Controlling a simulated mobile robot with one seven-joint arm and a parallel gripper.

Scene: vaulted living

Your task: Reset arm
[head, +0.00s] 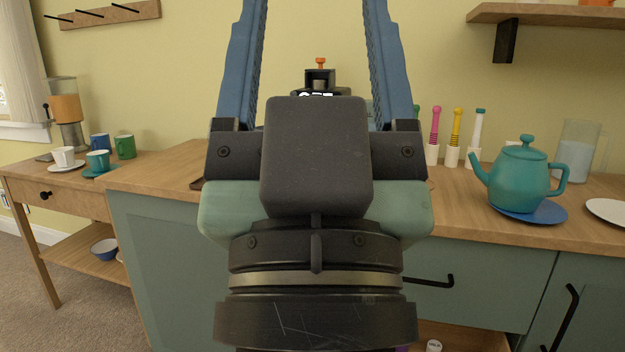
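My gripper (315,60) fills the middle of the head view, raised in front of the counter. Its two blue fingers stand upright and wide apart, with their tips cut off by the top edge. The space seen between the fingers holds nothing gripped. A dark object with an orange knob (320,63) shows behind, between the fingers; most of it is hidden by my gripper.
A teal teapot (521,177) stands on a blue plate (548,213) on the wooden counter (470,220) at right. A side table (50,180) at left bears cups and a blender (66,115). A shelf (560,14) hangs upper right. Carpet is clear lower left.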

